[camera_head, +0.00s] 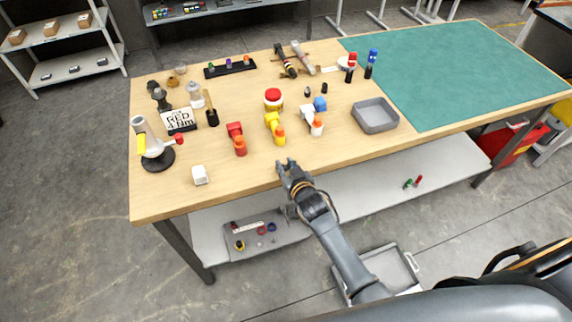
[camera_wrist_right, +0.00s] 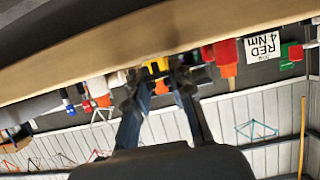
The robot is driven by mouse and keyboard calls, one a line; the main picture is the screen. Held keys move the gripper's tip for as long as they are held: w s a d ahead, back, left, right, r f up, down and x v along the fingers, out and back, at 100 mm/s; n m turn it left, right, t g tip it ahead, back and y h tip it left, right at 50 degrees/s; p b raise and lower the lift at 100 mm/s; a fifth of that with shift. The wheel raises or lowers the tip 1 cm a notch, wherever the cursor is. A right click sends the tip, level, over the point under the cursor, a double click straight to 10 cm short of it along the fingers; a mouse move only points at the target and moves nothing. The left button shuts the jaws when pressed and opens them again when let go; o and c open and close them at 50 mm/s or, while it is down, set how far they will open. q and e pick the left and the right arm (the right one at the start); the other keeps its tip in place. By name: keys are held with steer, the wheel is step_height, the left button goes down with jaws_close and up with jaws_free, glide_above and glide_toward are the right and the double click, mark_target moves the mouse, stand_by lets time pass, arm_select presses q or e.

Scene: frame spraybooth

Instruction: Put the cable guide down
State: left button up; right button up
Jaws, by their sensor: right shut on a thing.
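My right gripper (camera_head: 287,166) is at the front edge of the table (camera_head: 330,145), in front of the yellow and orange bottle. In the right wrist view the two fingers of this gripper (camera_wrist_right: 158,84) point toward the table, with a narrow gap between them. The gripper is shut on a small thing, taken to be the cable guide. Its shape and colour are too small and dark to make out in either view. My left gripper is not in view.
Spray bottles with yellow (camera_head: 275,125), red (camera_head: 237,139) and blue (camera_head: 319,115) parts stand near the gripper. A grey tray (camera_head: 375,115) stands to the right. Bare wood lies between them; the green mat (camera_head: 460,75) is mostly clear.

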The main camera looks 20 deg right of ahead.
steer(key=shift+f, duration=0.25)
steer(key=o, duration=0.8)
steer(key=shift+r, duration=0.1)
steer(key=shift+b, duration=0.3)
steer(key=b+v, duration=0.2)
steer(key=v, duration=1.1)
steer(key=shift+s+a, duration=0.15)
steer(key=shift+s, duration=0.25)
